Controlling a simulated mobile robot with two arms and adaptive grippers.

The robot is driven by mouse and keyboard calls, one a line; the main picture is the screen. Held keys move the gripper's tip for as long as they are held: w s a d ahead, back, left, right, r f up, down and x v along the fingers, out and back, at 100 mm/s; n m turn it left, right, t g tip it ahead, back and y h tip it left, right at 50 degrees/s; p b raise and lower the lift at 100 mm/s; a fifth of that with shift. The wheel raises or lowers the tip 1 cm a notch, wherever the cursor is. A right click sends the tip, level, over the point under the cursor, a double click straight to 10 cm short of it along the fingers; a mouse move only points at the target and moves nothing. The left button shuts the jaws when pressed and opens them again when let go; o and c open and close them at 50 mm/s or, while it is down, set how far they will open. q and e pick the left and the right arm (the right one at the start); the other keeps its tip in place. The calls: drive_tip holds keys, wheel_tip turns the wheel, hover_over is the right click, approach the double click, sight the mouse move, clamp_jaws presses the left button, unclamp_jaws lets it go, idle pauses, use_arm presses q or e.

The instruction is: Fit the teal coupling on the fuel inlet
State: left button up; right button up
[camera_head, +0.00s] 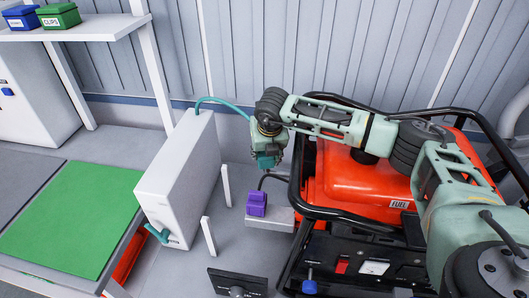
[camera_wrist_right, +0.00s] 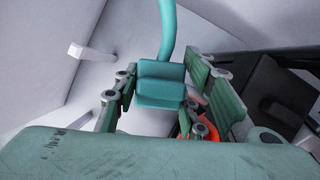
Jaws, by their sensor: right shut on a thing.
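The teal coupling (camera_wrist_right: 160,85) sits between the fingers of my right gripper (camera_wrist_right: 170,92), on the end of a teal hose (camera_wrist_right: 167,30). In the head view my right gripper (camera_head: 267,158) is shut on it, pointing down and held in the air left of the orange generator (camera_head: 340,190). The hose (camera_head: 222,103) arcs to it from the top of the white upright box (camera_head: 180,170). A FUEL label (camera_head: 399,204) is on the generator's tank. I cannot make out the fuel inlet; my right arm covers part of the tank top. My left gripper is not in view.
A purple plug (camera_head: 257,203) with a black cable stands on a grey ledge (camera_head: 270,222) below my right gripper. The generator's black tube frame (camera_head: 298,170) is close on the right. A green mat (camera_head: 62,215) lies on the bench at left.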

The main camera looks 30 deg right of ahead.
drive_tip(key=shift+s+f, duration=0.1)
drive_tip(key=shift+f, duration=0.15)
drive_tip(key=o, duration=1.4)
drive_tip(key=shift+f, duration=0.1)
drive_tip(key=shift+o, duration=0.2)
drive_tip(key=o, duration=0.6)
drive_tip(key=shift+c, duration=0.2)
